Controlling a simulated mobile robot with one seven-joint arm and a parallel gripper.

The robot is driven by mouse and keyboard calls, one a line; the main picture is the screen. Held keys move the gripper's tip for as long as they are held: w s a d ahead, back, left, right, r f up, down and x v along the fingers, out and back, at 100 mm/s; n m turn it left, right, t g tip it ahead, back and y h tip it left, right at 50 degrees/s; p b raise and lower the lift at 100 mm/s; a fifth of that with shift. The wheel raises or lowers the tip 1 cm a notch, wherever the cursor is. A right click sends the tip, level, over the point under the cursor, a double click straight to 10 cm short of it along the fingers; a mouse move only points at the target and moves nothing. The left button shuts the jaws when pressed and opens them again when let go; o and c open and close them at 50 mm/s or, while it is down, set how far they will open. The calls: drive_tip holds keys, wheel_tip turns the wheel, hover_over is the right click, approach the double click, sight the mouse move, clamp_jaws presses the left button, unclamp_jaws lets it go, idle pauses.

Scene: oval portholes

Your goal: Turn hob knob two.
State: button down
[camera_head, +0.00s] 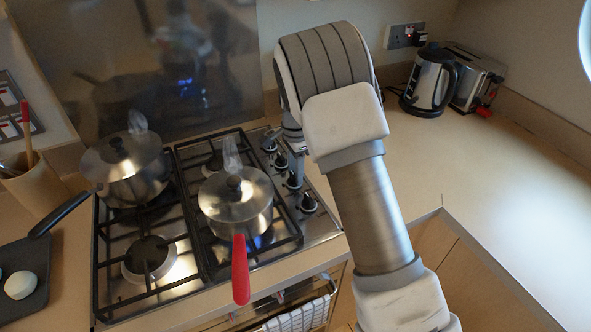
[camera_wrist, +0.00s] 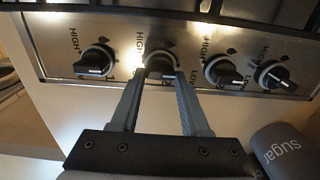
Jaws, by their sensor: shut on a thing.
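The hob's control panel (camera_wrist: 125,37) fills the top of the wrist view with a row of black knobs. The second knob from the left, hob knob two (camera_wrist: 160,61), sits between the fingertips of my gripper (camera_wrist: 160,78). My fingers are shut on its two sides and hide part of it and its label. In the head view my arm reaches over the right side of the gas hob (camera_head: 328,226), where the knobs run along its edge; my gripper there is mostly hidden by my wrist.
Knob one (camera_wrist: 95,62) is left of my fingers, and another knob (camera_wrist: 224,72) is close on the right. A pan with a red handle (camera_head: 236,205) and another pan (camera_head: 125,170) stand on the hob. A sugar canister (camera_wrist: 283,150) is near my gripper. A kettle (camera_head: 430,82) stands behind.

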idle(0.4)
drive_tip(key=shift+c, duration=1.9)
unclamp_jaws()
wheel_tip(320, 180, up, 18)
drive_tip(key=shift+f+p, duration=0.25)
drive_tip(key=shift+p, duration=0.05)
